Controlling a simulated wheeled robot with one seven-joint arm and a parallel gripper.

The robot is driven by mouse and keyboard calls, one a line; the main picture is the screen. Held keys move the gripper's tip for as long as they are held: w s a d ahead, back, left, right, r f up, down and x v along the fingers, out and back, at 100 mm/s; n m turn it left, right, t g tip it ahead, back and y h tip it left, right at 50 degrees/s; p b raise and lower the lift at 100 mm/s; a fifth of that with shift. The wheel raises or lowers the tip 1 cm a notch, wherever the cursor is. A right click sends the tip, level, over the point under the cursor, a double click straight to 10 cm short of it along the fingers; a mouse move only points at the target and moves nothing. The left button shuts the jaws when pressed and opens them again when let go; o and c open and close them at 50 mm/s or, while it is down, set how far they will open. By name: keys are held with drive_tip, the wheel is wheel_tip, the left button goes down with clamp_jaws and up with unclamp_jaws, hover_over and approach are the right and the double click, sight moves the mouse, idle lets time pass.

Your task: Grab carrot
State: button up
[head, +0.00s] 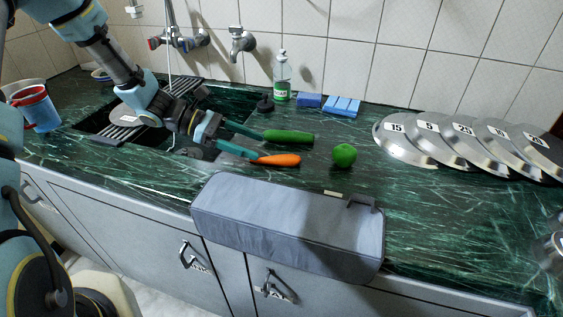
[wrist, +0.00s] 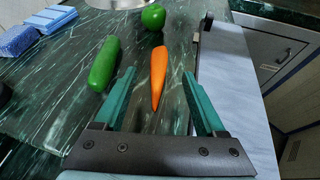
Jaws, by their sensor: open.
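An orange carrot (head: 278,160) lies on the dark green marble counter. In the wrist view the carrot (wrist: 158,75) points its thin end toward me, between the two teal fingers. My gripper (head: 254,145) is open, and its fingertips are close to the carrot's near end in the head view. In the wrist view my gripper (wrist: 158,90) has one finger on each side of the carrot, with a gap on both sides. I cannot tell whether the fingers are down at the carrot's height.
A green cucumber (head: 289,137) lies just beside the carrot, near one finger. A green apple (head: 344,155) sits beyond it.

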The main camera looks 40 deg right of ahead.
sight(281, 157)
drive_tip(key=p+x, duration=0.2)
drive_tip(key=x, duration=0.6)
drive_tip(key=shift+d+f, duration=0.15)
drive_tip(key=shift+f, duration=0.15)
drive_tip(key=shift+c, duration=0.3)
clamp_jaws()
